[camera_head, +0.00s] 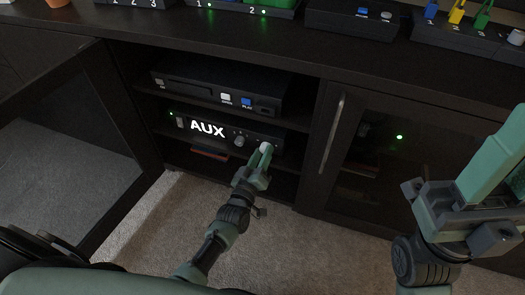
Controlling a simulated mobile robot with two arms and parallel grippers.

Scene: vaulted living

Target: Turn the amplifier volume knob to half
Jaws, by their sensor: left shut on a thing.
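The amplifier (222,136) is a dark unit on the middle shelf of the open cabinet, with a lit white "AUX" display (207,130). A round grey knob (239,141) sits right of the display. A larger pale knob, the volume knob (265,147), is farther right. My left gripper (262,156) reaches in from below and is shut on this pale knob; its fingers hide part of the knob and the panel. The knob's setting cannot be read. My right gripper (495,160) is raised at the right, away from the amplifier; its finger gap is unclear.
A dark player (215,88) with white and blue buttons sits on the shelf above. The left cabinet door (85,140) stands open; the right glass door (365,150) is closed, with a vertical handle (332,133). Several devices stand on the cabinet top. Carpet (275,245) lies in front.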

